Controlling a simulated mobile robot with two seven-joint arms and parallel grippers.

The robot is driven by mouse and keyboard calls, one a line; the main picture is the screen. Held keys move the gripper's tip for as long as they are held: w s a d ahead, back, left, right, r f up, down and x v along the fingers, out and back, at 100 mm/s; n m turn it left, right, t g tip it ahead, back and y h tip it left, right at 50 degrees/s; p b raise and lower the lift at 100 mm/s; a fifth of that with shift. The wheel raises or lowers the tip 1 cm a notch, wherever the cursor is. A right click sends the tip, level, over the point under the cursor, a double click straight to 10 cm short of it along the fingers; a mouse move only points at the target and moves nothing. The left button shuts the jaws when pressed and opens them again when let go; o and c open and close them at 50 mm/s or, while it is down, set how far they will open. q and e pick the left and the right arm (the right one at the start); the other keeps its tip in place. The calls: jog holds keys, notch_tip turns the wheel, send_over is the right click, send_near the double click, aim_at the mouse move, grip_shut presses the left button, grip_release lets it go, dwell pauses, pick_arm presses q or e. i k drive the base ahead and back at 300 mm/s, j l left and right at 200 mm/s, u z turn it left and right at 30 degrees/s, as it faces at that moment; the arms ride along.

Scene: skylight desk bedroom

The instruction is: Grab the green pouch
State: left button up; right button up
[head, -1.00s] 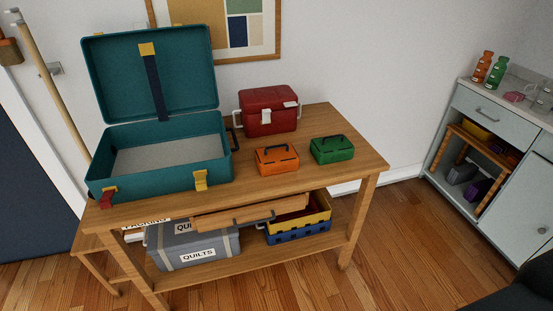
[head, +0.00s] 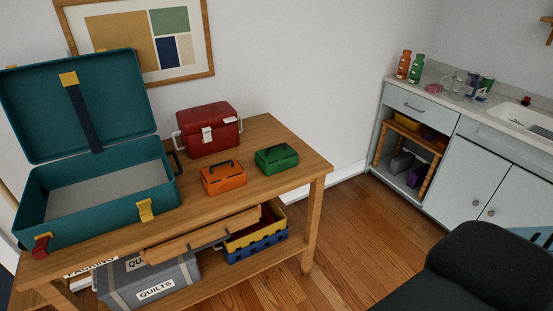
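The green pouch (head: 277,159) is a small box-shaped case with a dark handle on top. It sits upright on the wooden table (head: 296,177), towards its right end. It stands just right of a similar orange pouch (head: 223,177), with a small gap between them. Nothing covers it. Neither of my grippers shows in the head view.
An open teal suitcase (head: 107,205) fills the table's left part, and a red case (head: 209,132) stands at the back. A drawer (head: 203,233) below the tabletop is pulled out. A black chair (head: 470,270) is at lower right. Wooden floor lies between table and cabinets.

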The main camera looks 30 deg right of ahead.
aim_at(275, 159)
jog(key=i+l+u, duration=0.3)
jog(key=l, duration=1.65)
jog(key=l+u, duration=0.35)
jog(key=l, duration=1.65)
